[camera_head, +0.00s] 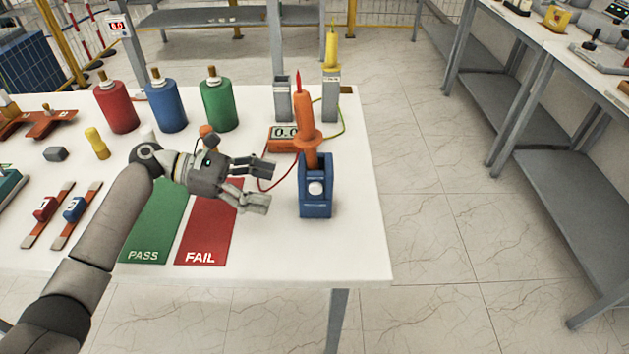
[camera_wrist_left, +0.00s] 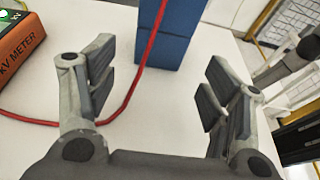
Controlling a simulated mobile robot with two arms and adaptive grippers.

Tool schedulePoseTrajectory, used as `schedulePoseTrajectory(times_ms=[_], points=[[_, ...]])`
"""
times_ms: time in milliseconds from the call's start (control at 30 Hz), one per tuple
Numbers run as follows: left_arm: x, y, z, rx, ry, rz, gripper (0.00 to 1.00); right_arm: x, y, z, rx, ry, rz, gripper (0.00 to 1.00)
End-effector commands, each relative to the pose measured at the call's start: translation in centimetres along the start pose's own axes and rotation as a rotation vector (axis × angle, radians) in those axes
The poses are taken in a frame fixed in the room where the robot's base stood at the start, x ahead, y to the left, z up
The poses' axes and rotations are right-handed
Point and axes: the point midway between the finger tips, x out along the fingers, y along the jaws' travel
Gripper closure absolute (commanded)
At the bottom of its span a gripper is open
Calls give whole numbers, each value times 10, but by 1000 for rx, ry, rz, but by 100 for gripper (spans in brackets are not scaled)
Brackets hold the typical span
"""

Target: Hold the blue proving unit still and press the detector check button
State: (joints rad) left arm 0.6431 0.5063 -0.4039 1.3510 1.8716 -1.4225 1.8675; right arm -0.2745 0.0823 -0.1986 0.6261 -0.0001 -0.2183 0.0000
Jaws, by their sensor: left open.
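The blue proving unit (camera_head: 316,205) stands upright near the table's right edge, with a white round disc (camera_head: 316,188) on its front. An orange detector (camera_head: 305,125) with a red tip stands upright in its top. My left gripper (camera_head: 263,186) is open and empty, left of the unit, its fingers pointing towards it with a gap between. In the left wrist view, the lower blue block of the unit (camera_wrist_left: 172,48) shows beyond and between my open fingers (camera_wrist_left: 155,90). No detector check button can be made out clearly. My right gripper is not clearly seen.
An orange kV meter (camera_head: 284,138) with a red cable sits behind the gripper. Grey holders (camera_head: 282,100) stand behind the unit, one with a yellow probe (camera_head: 331,50). Green PASS (camera_head: 155,225) and red FAIL (camera_head: 208,230) mats lie near the arm. The table front right is clear.

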Motion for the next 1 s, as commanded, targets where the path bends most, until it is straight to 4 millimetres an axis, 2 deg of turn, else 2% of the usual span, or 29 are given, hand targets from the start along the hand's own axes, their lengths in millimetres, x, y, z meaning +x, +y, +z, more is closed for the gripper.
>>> schedulePoseTrajectory(times_ms=[167,300,400,567,600,700,800,1000], points=[[8,1,-2,-8,-6,-1,27,6,-4,17,0,-20,-4,52],[26,0,-3,-5,-5,-2,27,14,-8,37,0,-49,-9,52],[41,1,-4,-5,-6,-1,27,23,-9,42,0,-56,-10,52],[64,1,-2,-4,-6,-1,27,34,-10,38,0,-47,-11,52],[68,0,5,-8,-7,-2,27,21,-9,33,1,-43,-10,52],[80,0,4,-8,-6,-1,27,14,-8,23,0,-28,-10,52],[89,1,3,-8,-5,-1,27,11,-8,17,0,-19,-9,52],[99,1,1,-7,-4,1,27,8,-8,19,0,-22,-9,52]])
